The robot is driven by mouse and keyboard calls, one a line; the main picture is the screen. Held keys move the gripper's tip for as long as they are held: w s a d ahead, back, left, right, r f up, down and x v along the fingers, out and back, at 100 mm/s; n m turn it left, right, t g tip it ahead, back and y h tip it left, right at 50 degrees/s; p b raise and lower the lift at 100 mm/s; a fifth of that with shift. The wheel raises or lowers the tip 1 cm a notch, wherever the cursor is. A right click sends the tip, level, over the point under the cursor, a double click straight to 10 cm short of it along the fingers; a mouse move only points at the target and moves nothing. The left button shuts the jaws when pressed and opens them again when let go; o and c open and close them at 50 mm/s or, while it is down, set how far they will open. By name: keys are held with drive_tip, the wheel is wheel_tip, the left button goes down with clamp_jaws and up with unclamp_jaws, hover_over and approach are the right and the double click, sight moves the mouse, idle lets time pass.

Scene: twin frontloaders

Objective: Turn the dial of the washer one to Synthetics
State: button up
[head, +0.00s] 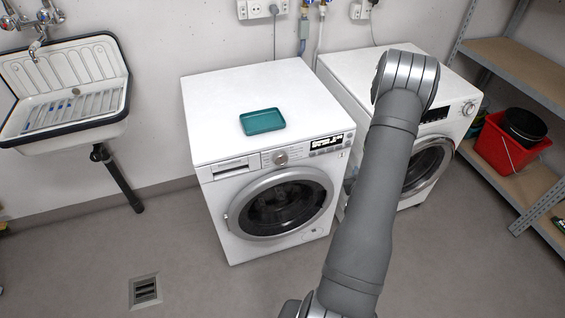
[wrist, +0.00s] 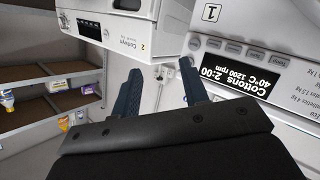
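Washer one (head: 262,95) is the white left machine in the head view. Its round silver dial (head: 281,158) sits on the front panel, left of the lit display (head: 326,144). In the wrist view the panel marked "1" (wrist: 211,13) is at right, and its display (wrist: 240,68) reads "Cottons 2:00 40°C 1200 rpm". The dial is outside the wrist view. My gripper (wrist: 160,67) is open, with two dark blue fingers apart and nothing between them. It is near the panel's display end. In the head view my arm hides it.
A second white machine (head: 345,66) stands close at right; its "2" label (wrist: 142,46) shows in the wrist view. A teal tray (head: 262,121) lies on washer one. Shelves (head: 520,66) and a red bucket (head: 505,148) are far right, a sink (head: 65,85) left. Floor in front is clear.

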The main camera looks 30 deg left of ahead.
drive_tip(key=o, duration=0.5)
drive_tip(key=s+a+f+n+y, duration=0.1)
drive_tip(key=s+a+y, duration=0.1)
drive_tip(key=s+a, duration=0.1)
drive_tip(key=s+a+f+n+y, duration=0.1)
drive_tip(key=s+a+y, duration=0.1)
drive_tip(key=s+a, duration=0.1)
drive_tip(key=s+a+f+n+g+y, duration=0.1)
drive_tip(key=s+a+y, duration=0.2)
drive_tip(key=s, duration=0.2)
drive_tip(key=shift+a, duration=0.1)
drive_tip(key=g+y, duration=0.2)
drive_tip(key=y, duration=0.3)
approach(282, 161)
drive_tip(key=shift+n, duration=0.3)
drive_tip(key=x, duration=0.8)
drive_tip(key=shift+w+a+r, duration=0.1)
drive_tip(key=shift+w+a, duration=0.1)
drive_tip(key=shift+a, duration=0.1)
drive_tip(key=shift+c, duration=0.3)
drive_tip(key=c, duration=0.9)
